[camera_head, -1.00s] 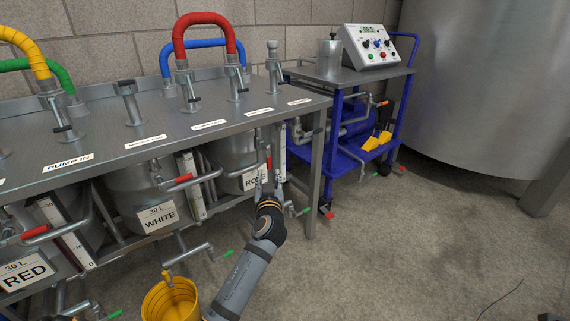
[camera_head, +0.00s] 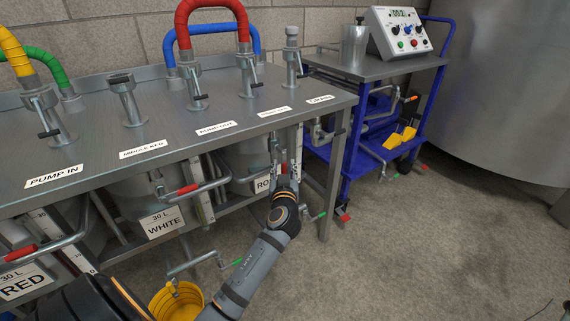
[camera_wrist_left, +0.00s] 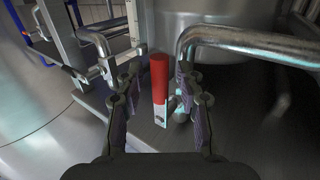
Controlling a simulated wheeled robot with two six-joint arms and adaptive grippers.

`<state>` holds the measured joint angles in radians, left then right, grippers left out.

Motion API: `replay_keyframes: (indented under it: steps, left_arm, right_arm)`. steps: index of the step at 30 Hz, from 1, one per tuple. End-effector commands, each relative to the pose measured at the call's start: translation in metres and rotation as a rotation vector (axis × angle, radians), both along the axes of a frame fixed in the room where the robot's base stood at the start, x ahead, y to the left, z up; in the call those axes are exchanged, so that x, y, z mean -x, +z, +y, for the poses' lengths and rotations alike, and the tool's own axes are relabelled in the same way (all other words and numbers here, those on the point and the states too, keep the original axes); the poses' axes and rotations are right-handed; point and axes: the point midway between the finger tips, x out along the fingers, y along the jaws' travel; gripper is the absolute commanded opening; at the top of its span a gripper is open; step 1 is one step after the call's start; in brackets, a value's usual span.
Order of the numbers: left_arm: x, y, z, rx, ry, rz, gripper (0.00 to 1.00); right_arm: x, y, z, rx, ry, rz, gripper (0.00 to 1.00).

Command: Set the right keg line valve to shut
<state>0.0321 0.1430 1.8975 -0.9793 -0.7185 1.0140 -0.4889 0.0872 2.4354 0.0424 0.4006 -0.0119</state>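The right keg line valve is on the ROSE keg (camera_head: 238,165) under the steel bench. Its red handle (camera_wrist_left: 159,78) shows in the left wrist view, upright in that picture and between the two fingers. A pale lower part of the lever continues below the red grip. My left gripper (camera_head: 284,150) is in front of this keg, below the bench edge. It also shows in the left wrist view (camera_wrist_left: 158,88), open, with gaps between the fingers and the handle. In the head view the gripper mostly hides this valve. My right gripper is not in view.
The WHITE keg (camera_head: 164,222) has its own valve with a red handle (camera_head: 187,189). The bench top (camera_head: 100,150) overhangs the valves. A yellow bucket (camera_head: 176,300) stands on the floor near my arm. A blue cart (camera_head: 345,150) stands right; the floor in front is clear.

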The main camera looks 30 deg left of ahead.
Motion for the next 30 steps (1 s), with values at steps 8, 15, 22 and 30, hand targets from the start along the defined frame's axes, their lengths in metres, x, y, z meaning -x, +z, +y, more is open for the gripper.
replay_keyframes:
  steps: [8,15,22,30]
  left_arm:
    - [0.0,0.0001,0.0,-0.001,0.0,0.001,0.26]
    - [-0.0001,0.0001,0.0001,-0.001,0.0,0.001,0.0]
    - [-0.0001,0.0001,0.0,-0.001,0.0,0.0,0.0]
    - [0.0002,0.0003,0.0,-0.002,0.0,0.004,0.0]
  right_arm:
    - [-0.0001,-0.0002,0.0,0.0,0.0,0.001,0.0]
    - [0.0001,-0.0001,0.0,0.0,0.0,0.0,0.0]
    - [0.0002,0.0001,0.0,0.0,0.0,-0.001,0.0]
    - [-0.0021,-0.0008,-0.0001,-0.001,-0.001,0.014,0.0]
